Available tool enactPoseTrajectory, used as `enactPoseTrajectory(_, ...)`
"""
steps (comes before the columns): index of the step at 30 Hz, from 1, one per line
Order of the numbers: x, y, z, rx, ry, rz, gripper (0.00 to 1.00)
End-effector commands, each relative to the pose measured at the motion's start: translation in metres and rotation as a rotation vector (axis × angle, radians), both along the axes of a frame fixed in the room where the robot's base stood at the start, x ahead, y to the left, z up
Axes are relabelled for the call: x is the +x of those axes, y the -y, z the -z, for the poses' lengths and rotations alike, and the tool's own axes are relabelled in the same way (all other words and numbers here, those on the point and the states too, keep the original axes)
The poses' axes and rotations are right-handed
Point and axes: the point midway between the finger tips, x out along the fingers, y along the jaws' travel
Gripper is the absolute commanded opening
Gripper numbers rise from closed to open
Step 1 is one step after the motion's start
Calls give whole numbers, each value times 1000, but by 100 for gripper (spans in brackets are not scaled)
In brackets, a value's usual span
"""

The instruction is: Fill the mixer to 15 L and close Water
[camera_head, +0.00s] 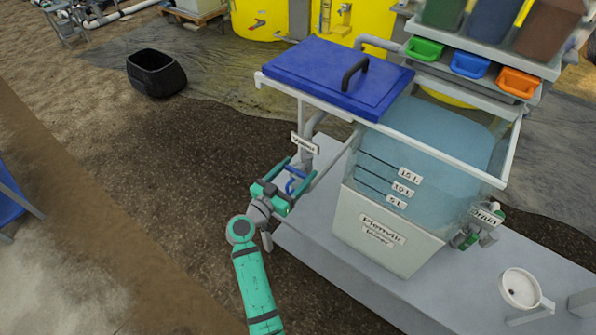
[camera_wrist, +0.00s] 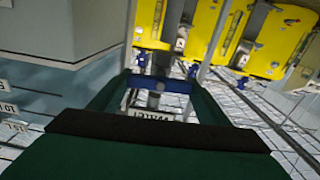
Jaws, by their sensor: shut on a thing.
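The mixer (camera_head: 385,243) is a clear-walled tank with a pale front panel and marks for 5 L, 10 L and 15 L. Bluish water (camera_head: 440,135) stands high in it, around the top 15 L line; the exact level is hard to read. The Water valve has a blue handle (camera_head: 294,184) below a white label (camera_head: 305,143), left of the tank. My green gripper (camera_head: 286,183) is shut on this handle. In the wrist view the blue handle (camera_wrist: 160,84) lies across between my fingers, with the Water label (camera_wrist: 163,113) partly hidden behind my gripper.
A blue lid (camera_head: 335,75) with a dark handle sits on rails, left of the tank opening. A Drain valve (camera_head: 468,237) is at the tank's right. A white dish (camera_head: 520,288) stands on the grey bench. Colored bins (camera_head: 470,65) hang at the back right.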

Motion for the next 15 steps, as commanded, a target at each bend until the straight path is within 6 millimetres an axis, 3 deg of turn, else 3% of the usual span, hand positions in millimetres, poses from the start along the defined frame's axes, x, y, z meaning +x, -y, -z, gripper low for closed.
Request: enactPoseTrajectory(15,1,-2,1,-308,-225,1,48)
